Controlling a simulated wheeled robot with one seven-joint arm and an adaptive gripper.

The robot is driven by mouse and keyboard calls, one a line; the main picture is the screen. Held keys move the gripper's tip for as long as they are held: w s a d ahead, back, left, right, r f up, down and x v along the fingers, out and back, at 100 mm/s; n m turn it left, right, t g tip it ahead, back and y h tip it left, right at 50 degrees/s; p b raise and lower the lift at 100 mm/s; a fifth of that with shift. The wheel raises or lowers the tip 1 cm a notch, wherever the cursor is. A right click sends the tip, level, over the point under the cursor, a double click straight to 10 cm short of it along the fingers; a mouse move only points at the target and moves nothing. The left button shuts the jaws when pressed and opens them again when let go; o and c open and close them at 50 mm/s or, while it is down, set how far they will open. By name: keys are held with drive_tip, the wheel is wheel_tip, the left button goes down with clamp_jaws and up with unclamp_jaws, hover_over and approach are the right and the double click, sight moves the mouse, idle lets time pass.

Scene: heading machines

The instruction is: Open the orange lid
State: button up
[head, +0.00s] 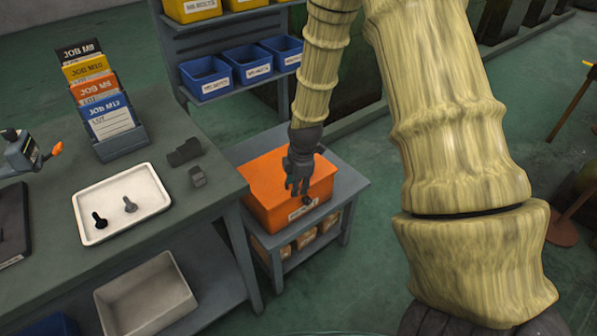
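The orange lid (268,173) lies closed or nearly closed on an orange box (275,217) with a white label on its front. The box sits on a small grey side table to the right of the workbench. My gripper (298,188) hangs fingers-down over the lid's right front part. Its fingers look spread, with a gap between them. A small dark round thing (307,201) shows at the box's front edge, beside the fingers. I cannot tell whether the gripper touches the lid.
The workbench (190,225) at left holds a white tray (152,187) with two bolts, a card rack (122,143) and dark blocks. Blue bins (207,78) stand on a shelf behind. Smaller orange boxes sit on the side table's lower shelf. Green floor is free right of the table.

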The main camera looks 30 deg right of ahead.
drive_tip(key=w+d+r+n, duration=0.4)
drive_tip(key=d+r, duration=0.1)
drive_tip(key=r, duration=0.3)
drive_tip(key=shift+w+a+f, duration=0.1)
drive_tip(key=shift+w+f, duration=0.3)
drive_tip(key=shift+f, duration=1.3)
drive_tip(key=shift+w+f, duration=0.35)
drive_tip(key=shift+f, duration=1.3)
drive_tip(key=shift+w+a+f, duration=0.1)
drive_tip(key=shift+w+f, duration=0.3)
drive_tip(key=shift+f, duration=1.3)
clamp_jaws()
